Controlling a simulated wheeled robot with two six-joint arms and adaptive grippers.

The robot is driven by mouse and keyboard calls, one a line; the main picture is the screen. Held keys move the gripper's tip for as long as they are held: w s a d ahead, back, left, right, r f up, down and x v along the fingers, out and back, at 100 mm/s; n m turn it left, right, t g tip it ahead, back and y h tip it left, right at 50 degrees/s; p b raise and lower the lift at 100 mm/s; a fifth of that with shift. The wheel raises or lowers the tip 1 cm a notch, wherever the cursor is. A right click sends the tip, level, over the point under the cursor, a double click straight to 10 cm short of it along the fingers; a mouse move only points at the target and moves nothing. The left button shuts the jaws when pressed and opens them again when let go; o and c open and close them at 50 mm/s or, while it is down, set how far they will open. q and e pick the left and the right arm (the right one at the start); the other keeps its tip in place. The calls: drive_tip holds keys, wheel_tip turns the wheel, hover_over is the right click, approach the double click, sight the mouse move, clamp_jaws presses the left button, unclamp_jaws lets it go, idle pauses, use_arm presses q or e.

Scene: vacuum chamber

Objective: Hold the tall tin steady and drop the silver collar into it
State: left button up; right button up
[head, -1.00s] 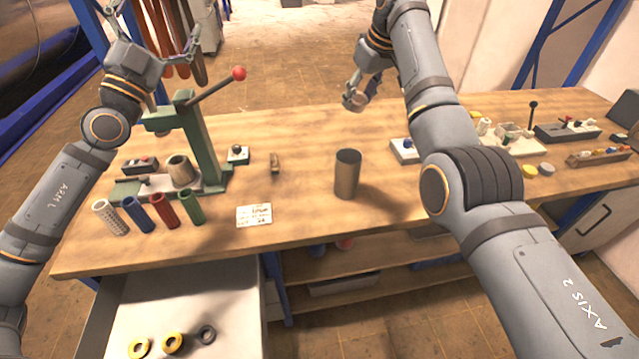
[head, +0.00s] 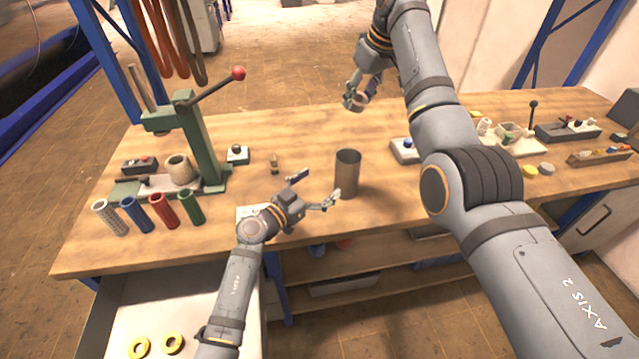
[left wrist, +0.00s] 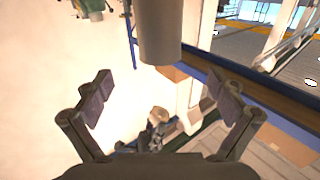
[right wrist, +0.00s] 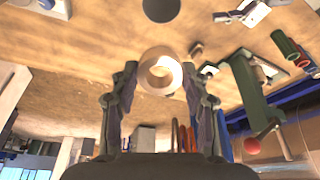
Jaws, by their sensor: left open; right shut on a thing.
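The tall tin (head: 347,177) stands upright on the workbench, a brown-grey open cylinder. My left gripper (head: 317,188) is low, just left of the tin, its fingers spread and pointing at it. In the left wrist view the tin (left wrist: 160,32) shows ahead of the left gripper (left wrist: 160,98), beyond the fingertips and apart from them. My right gripper (right wrist: 156,90) is shut on the silver collar (right wrist: 160,72), a short ring whose bore shows. In the head view the collar (head: 357,101) is held above the bench, behind the tin. The tin's dark mouth (right wrist: 161,8) shows in the right wrist view.
A green press (head: 200,140) with a red-knobbed lever stands on the left. A small upright piece (head: 274,163) and a switch box (head: 405,150) are nearby.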

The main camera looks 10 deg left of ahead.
sight(356, 156)
use_arm(q)
drive_tip(key=x, duration=1.2)
drive_tip(key=c, duration=1.3)
drive_tip(key=shift+c, duration=0.2)
use_arm(e)
wheel_tip(356, 156, down, 13)
idle(0.5)
drive_tip(key=o, duration=1.4)
drive_tip(key=shift+o, duration=0.2)
